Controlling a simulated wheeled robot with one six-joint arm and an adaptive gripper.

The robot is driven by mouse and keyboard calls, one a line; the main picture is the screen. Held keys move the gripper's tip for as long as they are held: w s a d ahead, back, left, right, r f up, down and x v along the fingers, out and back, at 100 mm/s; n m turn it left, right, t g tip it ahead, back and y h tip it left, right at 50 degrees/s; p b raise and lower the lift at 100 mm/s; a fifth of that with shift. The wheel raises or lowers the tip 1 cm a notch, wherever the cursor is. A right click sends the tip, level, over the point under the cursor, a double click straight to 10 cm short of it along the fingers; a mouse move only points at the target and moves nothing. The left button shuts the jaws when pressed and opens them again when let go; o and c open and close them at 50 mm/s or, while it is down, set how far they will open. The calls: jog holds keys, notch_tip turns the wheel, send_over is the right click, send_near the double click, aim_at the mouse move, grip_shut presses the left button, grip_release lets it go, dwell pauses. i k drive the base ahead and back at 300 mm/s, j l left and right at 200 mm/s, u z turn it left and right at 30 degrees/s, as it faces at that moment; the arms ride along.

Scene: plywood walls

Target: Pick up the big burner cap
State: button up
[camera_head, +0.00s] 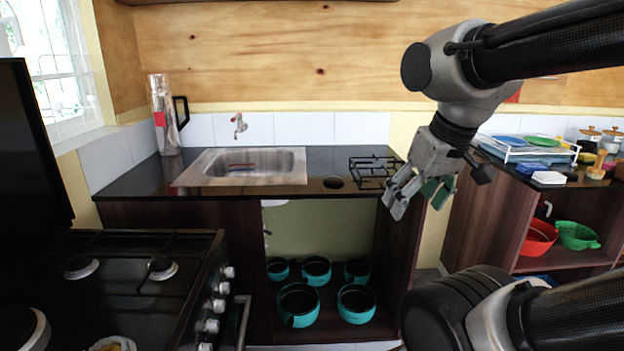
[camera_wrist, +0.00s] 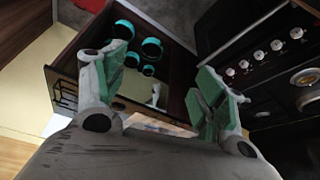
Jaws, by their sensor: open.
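A flat black round disc (camera_head: 333,182), which looks like a burner cap, lies on the dark counter between the sink and a black pan grate (camera_head: 376,171). My gripper (camera_head: 415,196) is open and empty, in the air to the right of the disc and grate. Its green-padded fingers also show spread apart in the wrist view (camera_wrist: 165,88). The stove (camera_head: 150,240) stands at the lower left. A large burner (camera_head: 38,335) is partly cut off at its corner, and another burner (camera_head: 112,344) shows a brass-coloured centre. I cannot make out the disc in the wrist view.
A steel sink (camera_head: 205,172) is set in the counter, with a tall flask (camera_head: 162,115) at its left. Several teal pots (camera_head: 298,318) stand on the shelf below. At right, a dish rack (camera_head: 522,150) stands above red (camera_head: 538,240) and green (camera_head: 576,236) bowls.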

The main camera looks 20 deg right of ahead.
aim_at(333, 181)
jog(key=k+j+z, duration=0.1)
jog(key=j+z, duration=0.25)
jog(key=k+j+z, duration=0.15)
jog(key=z, duration=0.15)
jog(key=j+u, duration=0.15)
jog(key=u, duration=1.4)
jog(key=z, duration=1.55)
jog(key=i, duration=0.8)
jog(key=i+l, duration=0.15)
jog(key=i, duration=0.65)
